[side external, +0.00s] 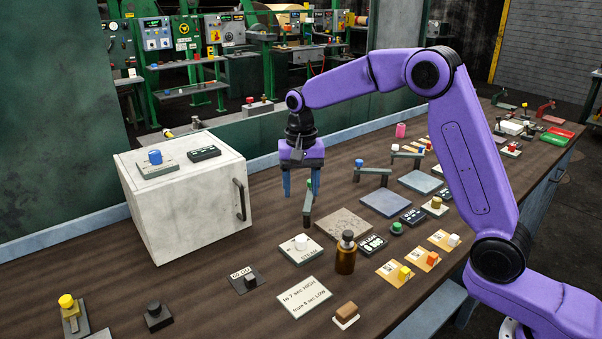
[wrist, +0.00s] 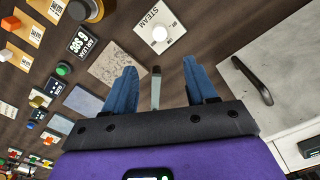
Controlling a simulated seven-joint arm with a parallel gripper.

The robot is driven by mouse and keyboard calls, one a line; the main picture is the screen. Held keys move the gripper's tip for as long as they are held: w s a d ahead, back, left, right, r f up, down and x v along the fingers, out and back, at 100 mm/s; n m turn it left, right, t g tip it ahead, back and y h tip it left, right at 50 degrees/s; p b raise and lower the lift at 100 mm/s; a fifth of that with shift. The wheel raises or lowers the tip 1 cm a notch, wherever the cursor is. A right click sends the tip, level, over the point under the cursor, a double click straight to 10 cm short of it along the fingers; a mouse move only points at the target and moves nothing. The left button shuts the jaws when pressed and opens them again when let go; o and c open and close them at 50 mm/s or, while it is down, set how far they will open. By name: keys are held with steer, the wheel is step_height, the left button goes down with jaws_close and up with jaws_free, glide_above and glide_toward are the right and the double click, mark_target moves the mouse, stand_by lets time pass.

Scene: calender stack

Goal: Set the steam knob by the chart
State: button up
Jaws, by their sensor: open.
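The steam knob (side external: 301,242) is a white round knob on a pale plate marked STEAM, on the bench in front of the white cabinet. It also shows in the wrist view (wrist: 160,33); its pointer setting is too small to tell. The chart (side external: 303,297) is a pale card reading "to 7 sec HIGH, from 8 sec LOW". A dark display (side external: 372,244) labelled AIR LEAK shows a seconds figure in the wrist view (wrist: 80,42), perhaps 6 or 8. My gripper (side external: 300,190) is open and empty, fingers down, behind the steam knob and above the bench.
A grey bar (side external: 308,203) stands close by my fingers and appears between them in the wrist view. The white cabinet (side external: 185,195) with a dark handle is left of my gripper. A brown bottle (side external: 346,255) stands right of the steam knob. A flat speckled plate (side external: 343,223) lies behind the bottle.

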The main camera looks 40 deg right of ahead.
steer(key=shift+r, duration=1.6)
steer(key=s+a+n, duration=0.2)
steer(key=s+n, duration=0.3)
steer(key=s, duration=0.3)
steer(key=s+a+n, duration=0.2)
steer(key=s+n, duration=0.2)
steer(key=s, duration=0.5)
steer(key=s+d+f+n, duration=0.1)
steer(key=s+d+n, duration=0.3)
steer(key=s, duration=0.6)
steer(key=s+d+f+n, duration=0.2)
steer(key=s+d+n, duration=0.2)
steer(key=s, duration=0.6)
steer(key=shift+s+f+n, duration=0.15)
steer(key=shift+s+n, duration=0.2)
steer(key=shift+n, duration=0.65)
steer(key=shift+d, duration=0.1)
